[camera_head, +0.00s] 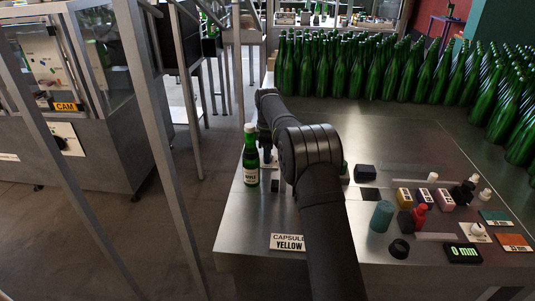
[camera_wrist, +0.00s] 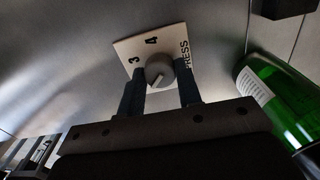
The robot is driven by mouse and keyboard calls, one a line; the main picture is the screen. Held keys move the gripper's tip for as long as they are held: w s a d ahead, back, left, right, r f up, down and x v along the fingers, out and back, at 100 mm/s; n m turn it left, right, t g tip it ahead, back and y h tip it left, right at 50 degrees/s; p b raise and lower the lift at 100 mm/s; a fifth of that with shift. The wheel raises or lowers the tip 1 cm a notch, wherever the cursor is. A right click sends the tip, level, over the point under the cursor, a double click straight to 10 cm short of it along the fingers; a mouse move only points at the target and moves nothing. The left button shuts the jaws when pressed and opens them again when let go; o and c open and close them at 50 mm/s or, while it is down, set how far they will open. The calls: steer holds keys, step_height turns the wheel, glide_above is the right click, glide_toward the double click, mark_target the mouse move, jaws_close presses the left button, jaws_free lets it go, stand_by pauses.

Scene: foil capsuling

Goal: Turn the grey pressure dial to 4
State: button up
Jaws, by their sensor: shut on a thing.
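The grey pressure dial (camera_wrist: 159,72) is a small round knob on a white plate (camera_wrist: 127,46) marked 3, 4 and part of the word PRESS in the wrist view. The 4 is beyond the knob and the 3 is to its left. My gripper (camera_wrist: 161,68) has one dark finger on each side of the knob and is shut on it. I cannot tell clearly which number the knob points to. In the head view my arm largely hides the dial and the fingers.
A green bottle with a white cap (camera_head: 251,158) stands upright close left of my gripper. A CAPSULE YELLOW sign (camera_head: 289,242) is at the table's front edge. Colored blocks, a teal cylinder (camera_head: 381,216) and a 0 mm display (camera_head: 463,253) are at right. Many green bottles fill the back.

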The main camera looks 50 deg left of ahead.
steer(key=m, duration=0.4)
steer(key=shift+m, duration=0.3)
steer(key=m, duration=0.3)
steer(key=shift+m, duration=0.4)
steer(key=m, duration=0.3)
steer(key=shift+m, duration=2.1)
steer(key=o, duration=1)
steer(key=shift+c, duration=0.2)
